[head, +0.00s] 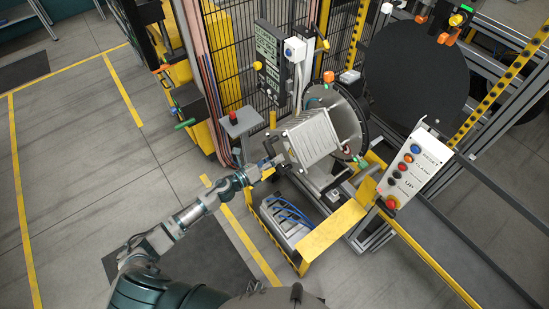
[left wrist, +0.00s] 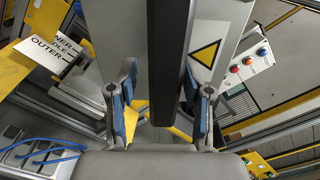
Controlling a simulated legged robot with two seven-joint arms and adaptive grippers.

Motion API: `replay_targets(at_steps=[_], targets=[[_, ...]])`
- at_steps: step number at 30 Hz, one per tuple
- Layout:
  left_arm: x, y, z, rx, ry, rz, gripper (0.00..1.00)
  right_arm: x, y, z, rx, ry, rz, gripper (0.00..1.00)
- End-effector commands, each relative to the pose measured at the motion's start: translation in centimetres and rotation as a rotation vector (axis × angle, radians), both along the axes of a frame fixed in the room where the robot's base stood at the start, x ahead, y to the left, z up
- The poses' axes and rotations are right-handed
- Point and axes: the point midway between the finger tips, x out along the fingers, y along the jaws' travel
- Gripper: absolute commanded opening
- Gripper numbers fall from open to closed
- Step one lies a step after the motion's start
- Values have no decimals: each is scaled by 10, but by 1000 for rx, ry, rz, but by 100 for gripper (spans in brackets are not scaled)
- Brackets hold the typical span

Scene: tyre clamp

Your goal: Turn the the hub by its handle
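The hub is a grey ribbed housing (head: 312,138) in front of a round metal flange (head: 347,118), near the middle of the head view. Its dark bar handle (head: 268,147) is on the left side of the housing. My left gripper (head: 268,168) is at this handle. In the left wrist view the black handle bar (left wrist: 168,60) runs upright between the two blue-padded fingers (left wrist: 161,100). A gap shows between the bar and the left finger; the right finger is close to the bar, and I cannot tell if it touches. My right gripper is not in view.
A button panel (head: 408,172) stands right of the hub. A yellow bracket (head: 330,228) and a grey box with blue cables (head: 287,217) are below. A large black disc (head: 418,72) and a mesh fence (head: 233,45) stand behind. The floor at left is clear.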

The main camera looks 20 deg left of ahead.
Motion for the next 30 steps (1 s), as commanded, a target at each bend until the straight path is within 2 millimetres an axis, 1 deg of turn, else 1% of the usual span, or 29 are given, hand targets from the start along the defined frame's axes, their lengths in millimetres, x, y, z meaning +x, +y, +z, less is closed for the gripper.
replay_targets(at_steps=[8,11,14,21,24,27,30], targets=[[0,0,4,-4,-5,-1,56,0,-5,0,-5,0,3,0],[-4,3,4,-3,-4,0,56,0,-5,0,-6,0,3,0],[-15,12,3,-3,-3,0,56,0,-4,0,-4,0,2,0],[-57,45,1,-3,0,1,56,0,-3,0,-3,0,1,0],[-72,57,1,-4,1,1,56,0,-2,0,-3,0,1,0],[-82,66,1,-5,0,-1,56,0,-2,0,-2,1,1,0],[-89,72,1,-5,-2,0,56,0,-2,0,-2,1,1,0]])
